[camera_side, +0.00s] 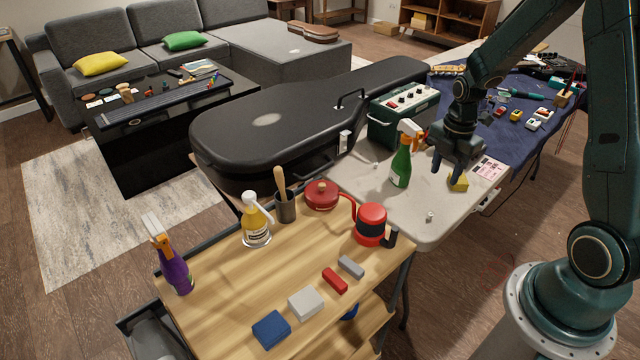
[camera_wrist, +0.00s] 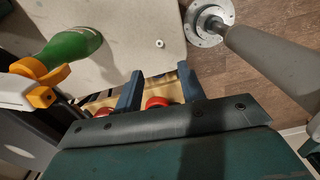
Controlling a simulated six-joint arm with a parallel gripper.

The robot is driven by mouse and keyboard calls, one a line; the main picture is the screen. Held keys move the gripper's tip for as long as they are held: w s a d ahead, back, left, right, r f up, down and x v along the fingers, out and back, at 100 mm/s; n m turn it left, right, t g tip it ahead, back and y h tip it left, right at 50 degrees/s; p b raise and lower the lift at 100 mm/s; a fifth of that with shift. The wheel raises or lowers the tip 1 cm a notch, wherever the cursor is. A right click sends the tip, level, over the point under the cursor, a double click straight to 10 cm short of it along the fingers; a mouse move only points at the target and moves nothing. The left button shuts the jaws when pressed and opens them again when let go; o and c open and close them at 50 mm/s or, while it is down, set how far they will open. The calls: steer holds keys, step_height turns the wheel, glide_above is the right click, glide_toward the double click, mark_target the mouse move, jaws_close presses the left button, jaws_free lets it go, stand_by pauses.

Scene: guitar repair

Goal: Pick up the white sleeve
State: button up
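A small white piece, which looks like the white sleeve (camera_side: 429,216), stands on the pale table near its front corner. In the wrist view the sleeve (camera_wrist: 160,43) shows as a small white ring with a dark hole, beyond the fingertips. My gripper (camera_side: 457,176) is above the table, behind and to the right of the sleeve in the side view. In the wrist view its two fingers (camera_wrist: 159,78) are apart with nothing held between them. A yellow wedge (camera_side: 460,184) shows just by the fingertips in the side view; I cannot tell whether they touch.
A green spray bottle (camera_side: 401,165) stands on the pale table (camera_side: 370,196), left of my gripper. Another small white piece (camera_side: 375,166) lies near the guitar case (camera_side: 300,115). The table around the sleeve is clear.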

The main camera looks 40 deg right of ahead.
glide_above(431, 214)
steer(key=shift+s+d+f, duration=0.1)
steer(key=shift+f, duration=4.1)
steer(key=shift+f, duration=2.6)
jaws_close()
